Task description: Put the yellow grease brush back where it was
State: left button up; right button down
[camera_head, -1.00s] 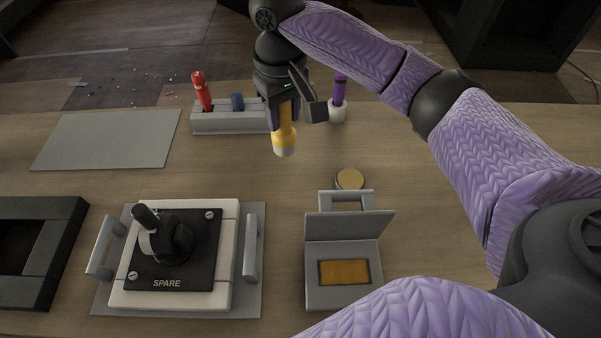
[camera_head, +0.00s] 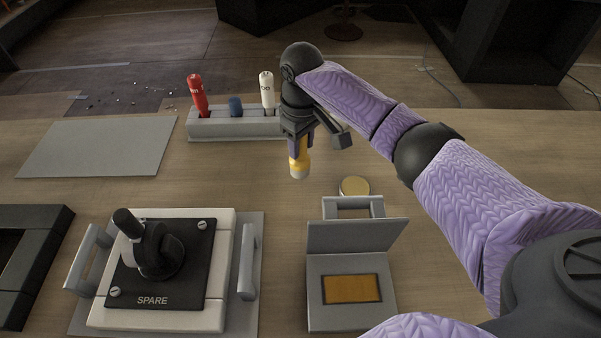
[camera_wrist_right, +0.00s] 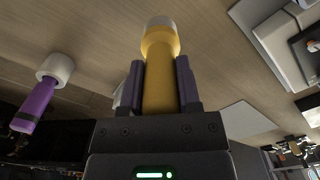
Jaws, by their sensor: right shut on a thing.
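The yellow grease brush (camera_head: 299,160) hangs upright, pale end down, in my right gripper (camera_head: 298,142). The gripper is shut on its yellow body and holds it over the wooden bench, just in front of the right end of the grey rack. The brush (camera_wrist_right: 160,70) also shows between the dark purple fingers of the right gripper (camera_wrist_right: 160,85) in the right wrist view. My left gripper is not in view.
A round tin (camera_head: 354,186) and an open grey box (camera_head: 350,315) with an orange pad lie to the right. A SPARE joystick unit (camera_head: 160,265) stands in front. A purple-handled item (camera_wrist_right: 35,105) in a white base shows in the right wrist view. A flat grey plate (camera_head: 100,147) lies left.

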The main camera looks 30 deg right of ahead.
aim_at(301, 162)
notch_tip(301, 162, down, 5)
jog(key=shift+f+b, duration=0.1)
jog(key=shift+b, duration=0.85)
jog(key=shift+c, duration=1.5)
grip_release()
notch_tip(301, 162, up, 12)
jog(key=p, duration=0.4)
jog(key=shift+p, duration=0.3)
